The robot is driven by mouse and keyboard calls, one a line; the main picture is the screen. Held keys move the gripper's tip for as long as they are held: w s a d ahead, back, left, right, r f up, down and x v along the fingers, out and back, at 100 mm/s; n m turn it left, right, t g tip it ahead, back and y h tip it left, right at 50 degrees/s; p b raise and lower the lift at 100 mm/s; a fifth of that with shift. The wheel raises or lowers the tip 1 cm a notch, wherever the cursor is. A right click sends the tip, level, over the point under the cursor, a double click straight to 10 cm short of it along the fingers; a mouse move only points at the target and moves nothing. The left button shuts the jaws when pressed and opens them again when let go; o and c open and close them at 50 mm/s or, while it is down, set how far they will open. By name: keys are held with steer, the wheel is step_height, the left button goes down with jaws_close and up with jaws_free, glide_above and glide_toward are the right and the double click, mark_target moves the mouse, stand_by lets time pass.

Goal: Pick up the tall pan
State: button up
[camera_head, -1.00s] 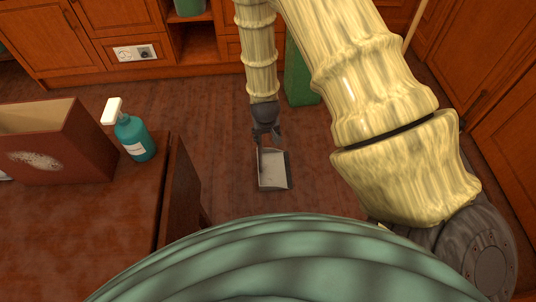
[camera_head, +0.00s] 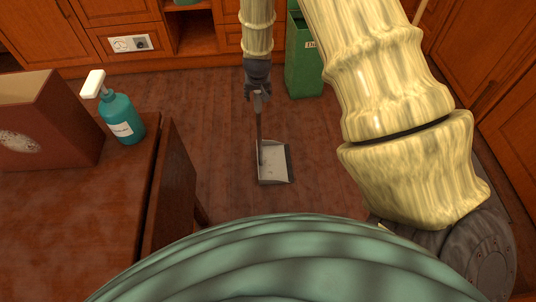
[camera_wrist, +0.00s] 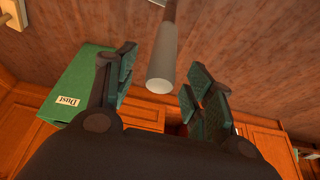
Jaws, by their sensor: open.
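The tall pan is a grey dustpan (camera_head: 273,166) with a long upright handle, standing on the wood floor in the head view. Its handle (camera_head: 259,124) rises to my gripper (camera_head: 258,90). In the wrist view the round pale end of the handle (camera_wrist: 163,68) shows between the two fingers of my gripper (camera_wrist: 158,72). The fingers are spread, with visible gaps on both sides of the handle. I cannot tell how deep the handle end sits between them.
A green bin (camera_head: 303,68) marked "Dust" stands behind, to the right of my gripper; it also shows in the wrist view (camera_wrist: 78,85). A table (camera_head: 95,205) at left holds a brown box (camera_head: 45,125) and a teal spray bottle (camera_head: 120,117). Cabinets line the back.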

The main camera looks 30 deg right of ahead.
steer(key=shift+b+x, duration=0.75)
steer(key=shift+x, duration=2.25)
steer(key=shift+s+a, duration=0.1)
jaws_close()
steer(key=shift+r, duration=0.1)
